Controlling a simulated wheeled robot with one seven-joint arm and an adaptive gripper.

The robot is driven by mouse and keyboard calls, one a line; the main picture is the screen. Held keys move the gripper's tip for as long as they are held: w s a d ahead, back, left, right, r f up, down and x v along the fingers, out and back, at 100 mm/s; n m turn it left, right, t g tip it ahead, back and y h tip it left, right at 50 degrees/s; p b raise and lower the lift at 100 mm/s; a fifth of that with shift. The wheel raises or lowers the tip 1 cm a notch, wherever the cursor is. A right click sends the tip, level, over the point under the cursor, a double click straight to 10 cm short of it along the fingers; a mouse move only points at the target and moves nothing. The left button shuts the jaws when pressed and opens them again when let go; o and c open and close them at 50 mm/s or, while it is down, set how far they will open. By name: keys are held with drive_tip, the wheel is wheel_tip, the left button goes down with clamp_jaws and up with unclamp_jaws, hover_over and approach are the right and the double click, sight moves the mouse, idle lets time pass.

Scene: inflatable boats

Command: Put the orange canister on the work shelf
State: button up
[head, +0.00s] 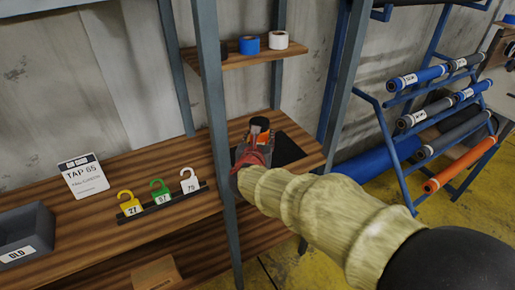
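The orange canister (266,136) shows only in part, with a dark top, at the right end of the wooden work shelf (150,237). My gripper (257,141) is right at the canister and overlaps it in the picture. The arm, in a pale yellow ribbed sleeve, comes in from the lower right and hides most of the fingers. I cannot tell whether they are closed on the canister, or whether its base touches the shelf. A black patch (289,149) lies on the shelf just right of the gripper.
Grey metal posts (215,120) rise in front of the shelf. An upper shelf (237,61) holds tape rolls (249,45). Left are numbered hooks (160,196), a sign (83,177) and a grey bin (25,236). A blue rack (405,150) of rolled material stands right.

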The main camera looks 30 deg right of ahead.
drive_tip(key=shift+w+d+f+b, duration=0.5)
drive_tip(key=shift+w+f+b, duration=0.25)
drive_tip(key=shift+w+f, duration=0.85)
drive_tip(key=shift+w+d+f+b, duration=0.45)
drive_tip(key=shift+w+f+b, duration=0.55)
drive_tip(key=shift+f, duration=0.95)
drive_tip(key=shift+w+d+f+b, duration=0.55)
drive_tip(key=shift+w+f, duration=1)
drive_tip(key=shift+f, duration=0.25)
drive_tip(key=shift+f, duration=0.1)
drive_tip(key=o, duration=1.3)
drive_tip(key=shift+c, duration=0.2)
drive_tip(key=shift+o, duration=0.3)
